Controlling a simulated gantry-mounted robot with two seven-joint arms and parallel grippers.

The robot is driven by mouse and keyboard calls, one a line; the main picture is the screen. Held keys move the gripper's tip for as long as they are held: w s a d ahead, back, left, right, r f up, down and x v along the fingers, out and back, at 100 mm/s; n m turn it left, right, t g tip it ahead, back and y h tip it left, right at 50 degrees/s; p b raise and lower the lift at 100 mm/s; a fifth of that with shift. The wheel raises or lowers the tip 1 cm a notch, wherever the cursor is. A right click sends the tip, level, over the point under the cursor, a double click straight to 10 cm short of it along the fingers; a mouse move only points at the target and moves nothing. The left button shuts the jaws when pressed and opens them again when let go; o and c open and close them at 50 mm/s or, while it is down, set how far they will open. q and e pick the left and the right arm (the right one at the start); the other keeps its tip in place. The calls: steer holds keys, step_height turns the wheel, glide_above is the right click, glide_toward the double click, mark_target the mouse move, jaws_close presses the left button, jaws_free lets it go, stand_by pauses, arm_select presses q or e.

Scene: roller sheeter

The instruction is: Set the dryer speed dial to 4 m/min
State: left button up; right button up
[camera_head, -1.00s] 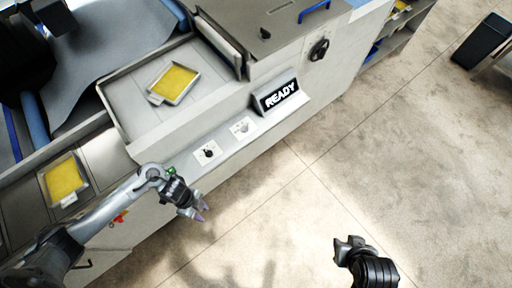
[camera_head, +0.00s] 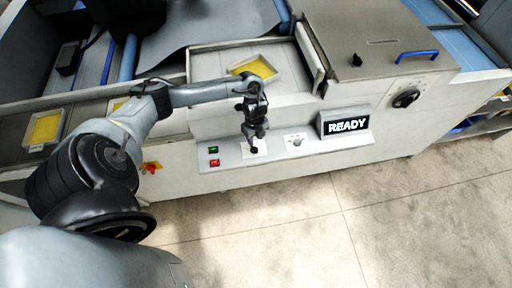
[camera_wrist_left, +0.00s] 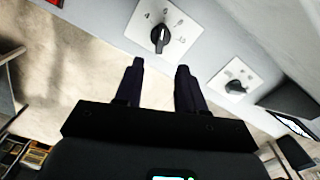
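A black dial (camera_wrist_left: 160,38) on a white plate sits near the top of the left wrist view, with printed numbers including 4 and 6. I cannot tell for sure which number its pointer marks. My left gripper (camera_wrist_left: 158,80) is open and empty, with both dark fingers apart just short of this dial. In the head view my left gripper (camera_head: 254,146) hangs over the dial's white plate (camera_head: 262,148) and hides much of it. A second dial (camera_wrist_left: 236,87) sits to the right on its own plate, also in the head view (camera_head: 295,141). My right gripper is out of view.
A READY display (camera_head: 347,125) stands right of the dials. A green button (camera_head: 213,150) and a red button (camera_head: 214,162) sit left of them. A black handwheel (camera_head: 406,98) is farther right. The floor in front of the machine is clear.

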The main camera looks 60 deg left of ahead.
mark_target(255, 149)
arm_select(q)
step_height(255, 149, down, 8)
steer(key=shift+f, duration=0.2)
steer(key=shift+c, duration=0.4)
jaws_close()
